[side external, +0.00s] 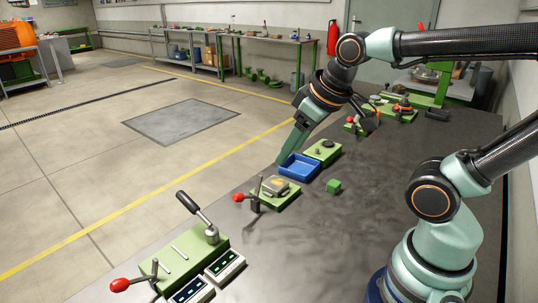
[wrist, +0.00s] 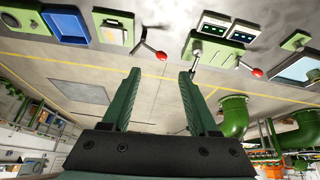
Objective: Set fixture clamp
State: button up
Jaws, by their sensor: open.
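A green fixture (side external: 275,195) on the dark bench holds a yellowish-grey block and has a lever clamp with a red knob (side external: 238,197). In the wrist view the fixture (wrist: 112,32) is at the top, its red knob (wrist: 161,56) pointing towards the fingers. A larger green base (side external: 187,258) at the front left has a black-handled lever (side external: 195,211) and another red-knobbed lever (side external: 120,285). I cannot tell which clamp the task names. My gripper (side external: 281,160) is raised near the bench's left edge, behind the fixture. In the wrist view its fingers (wrist: 161,73) are apart and empty.
A blue tray (side external: 300,166) is close beside my gripper. A green plate with a dark round part (side external: 323,151) is behind the tray. Two display units (side external: 225,265) stand at the front. The bench centre is clear.

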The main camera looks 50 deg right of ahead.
jog(key=w+f+n+g, duration=0.1)
jog(key=w+f+n, duration=0.1)
jog(key=w+n, duration=0.4)
jog(key=n, duration=0.9)
send_near(240, 195)
jog(key=shift+g, duration=0.4)
jog(key=x, duration=0.6)
jog(key=w+x, duration=0.1)
jog(key=x, duration=0.2)
jog(key=c, duration=0.9)
grip_shut()
